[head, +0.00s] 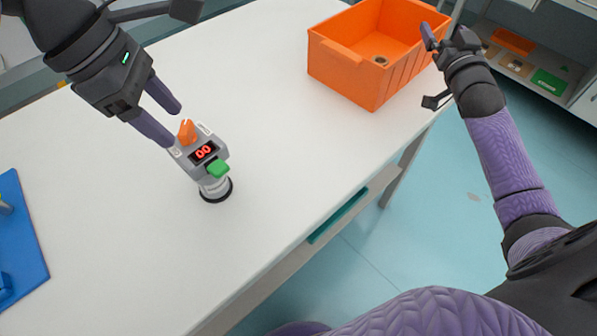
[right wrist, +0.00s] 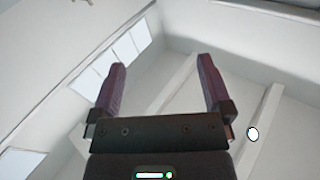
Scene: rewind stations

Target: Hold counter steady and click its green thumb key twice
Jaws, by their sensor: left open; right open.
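The counter (head: 203,155) is a small grey device with a red display reading 00, standing on a round black-edged base on the white table. Its green thumb key (head: 218,168) is on the near side and an orange knob (head: 187,131) is on the far side. My left gripper (head: 174,124) is open, its purple fingers close to the counter's far-left side; I cannot tell whether they touch it. My right gripper (head: 432,36) is raised beyond the table's right edge, by the orange bin. It is open and empty in the right wrist view (right wrist: 162,75).
An orange bin (head: 343,64) stands at the table's back right with a small round item inside. A blue board (head: 22,240) lies at the left edge. The white table (head: 120,235) is clear around the counter. A shelf with coloured items is at the far right.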

